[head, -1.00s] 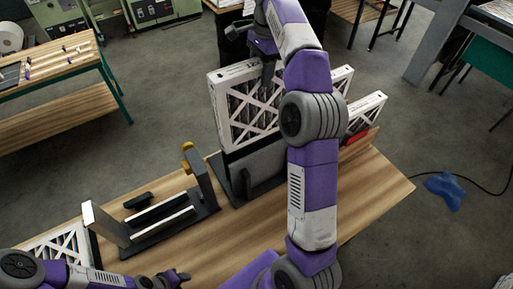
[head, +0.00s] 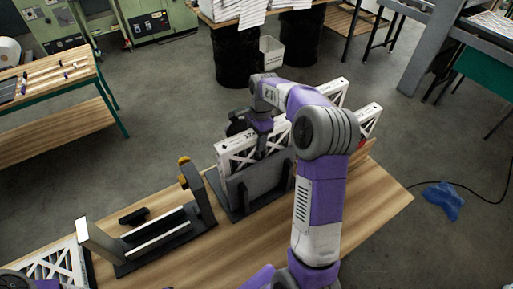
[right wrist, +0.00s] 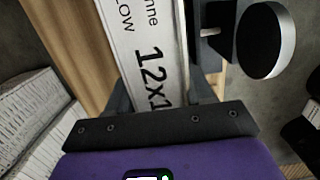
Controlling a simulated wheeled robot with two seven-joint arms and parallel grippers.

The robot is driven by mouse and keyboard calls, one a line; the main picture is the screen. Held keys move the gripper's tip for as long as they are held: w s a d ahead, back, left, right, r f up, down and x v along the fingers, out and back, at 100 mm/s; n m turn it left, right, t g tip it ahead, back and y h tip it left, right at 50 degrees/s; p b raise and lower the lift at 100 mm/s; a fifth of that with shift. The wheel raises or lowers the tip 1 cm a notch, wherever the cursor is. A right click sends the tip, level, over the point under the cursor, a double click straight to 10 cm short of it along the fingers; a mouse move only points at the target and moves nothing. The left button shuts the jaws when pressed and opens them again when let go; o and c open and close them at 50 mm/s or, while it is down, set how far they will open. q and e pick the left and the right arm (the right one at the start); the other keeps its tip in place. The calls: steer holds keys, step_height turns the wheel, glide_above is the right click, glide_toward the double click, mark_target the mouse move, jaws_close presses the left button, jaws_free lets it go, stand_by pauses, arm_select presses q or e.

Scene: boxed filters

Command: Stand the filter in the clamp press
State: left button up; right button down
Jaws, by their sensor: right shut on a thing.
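The filter (head: 232,160), a white-framed panel with lattice, stands upright in the clamp press (head: 256,184), its lower part hidden behind the press's grey front plate. My right gripper (head: 262,141) is shut on the filter's top edge. In the right wrist view the filter's printed white edge (right wrist: 145,45) lies between the fingers (right wrist: 163,95), and a black round knob with a silver rim (right wrist: 268,40) is beside it. Whether the filter touches the press base is hidden. My left gripper is out of view.
A dark fixture with pale bars and an orange knob (head: 155,236) stands left of the press. Another filter (head: 62,270) is at the table's lower left. More white filters (head: 367,120) stand at right behind my arm. Bare wooden table (head: 205,255) lies in front.

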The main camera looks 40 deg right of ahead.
steer(key=shift+f, duration=2.6)
steer(key=shift+f, duration=0.3)
steer(key=c, duration=0.5)
jaws_free()
steer(key=shift+s+a, duration=0.1)
steer(key=shift+o, duration=0.3)
steer(key=shift+f, duration=0.25)
steer(key=shift+s, duration=0.1)
steer(key=r, duration=0.4)
steer(key=d+r, duration=0.1)
steer(key=r, duration=0.8)
steer(key=shift+d, duration=0.3)
